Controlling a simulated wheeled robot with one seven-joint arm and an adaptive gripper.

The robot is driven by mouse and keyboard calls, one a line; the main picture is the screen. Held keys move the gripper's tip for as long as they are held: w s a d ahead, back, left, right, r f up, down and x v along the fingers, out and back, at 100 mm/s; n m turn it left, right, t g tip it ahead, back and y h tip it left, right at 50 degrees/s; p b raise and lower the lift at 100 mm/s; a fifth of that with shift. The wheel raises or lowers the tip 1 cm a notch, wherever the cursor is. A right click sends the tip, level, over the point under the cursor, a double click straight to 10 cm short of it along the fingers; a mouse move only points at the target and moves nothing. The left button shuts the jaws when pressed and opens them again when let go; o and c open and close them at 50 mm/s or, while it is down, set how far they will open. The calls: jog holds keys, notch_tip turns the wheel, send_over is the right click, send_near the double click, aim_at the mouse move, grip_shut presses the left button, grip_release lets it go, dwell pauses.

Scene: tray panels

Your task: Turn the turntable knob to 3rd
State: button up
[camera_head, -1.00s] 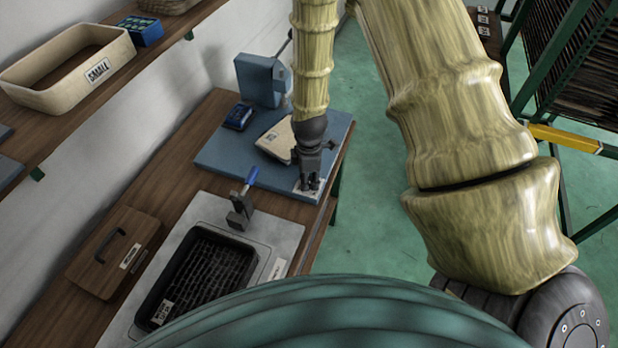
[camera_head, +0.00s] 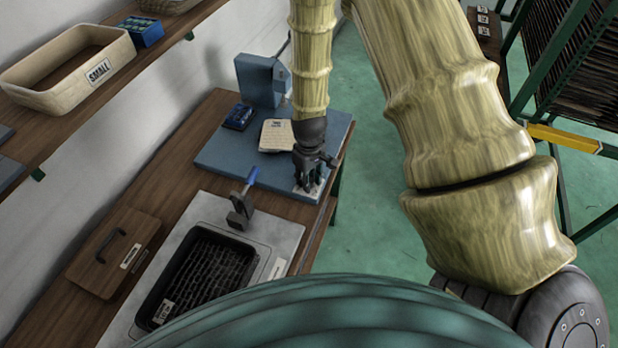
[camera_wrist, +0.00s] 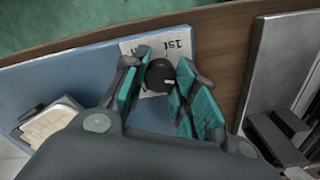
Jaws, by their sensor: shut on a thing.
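The turntable knob (camera_wrist: 160,72) is a dark round knob with a small white mark, on a white label plate (camera_wrist: 181,48) at the edge of the blue board. The text "1st" shows on the plate; other markings are hidden or too small to read. My gripper (camera_head: 308,182) points down at the board's front right corner. In the wrist view its teal-padded fingers (camera_wrist: 159,82) stand on both sides of the knob and are shut on it. The knob's white mark faces right there. A cream labelled block (camera_head: 276,135) lies on the blue board, apart from my gripper.
A clamp with a blue handle (camera_head: 243,200) stands nearer, beside a black tray (camera_head: 165,283). A wooden lid (camera_head: 112,250) lies left.

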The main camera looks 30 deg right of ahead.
jog(key=m, duration=0.5)
jog(key=shift+m, duration=0.3)
jog(key=m+p, duration=0.1)
jog(key=m, duration=0.4)
jog(key=shift+r, duration=0.1)
jog(key=m+p, duration=0.1)
jog(key=m, duration=0.4)
jog(key=shift+m, duration=0.4)
jog(key=m+p, duration=0.1)
jog(key=m, duration=0.3)
jog(key=shift+m, duration=0.3)
jog(key=o, duration=1.1)
jog(key=shift+c, duration=0.2)
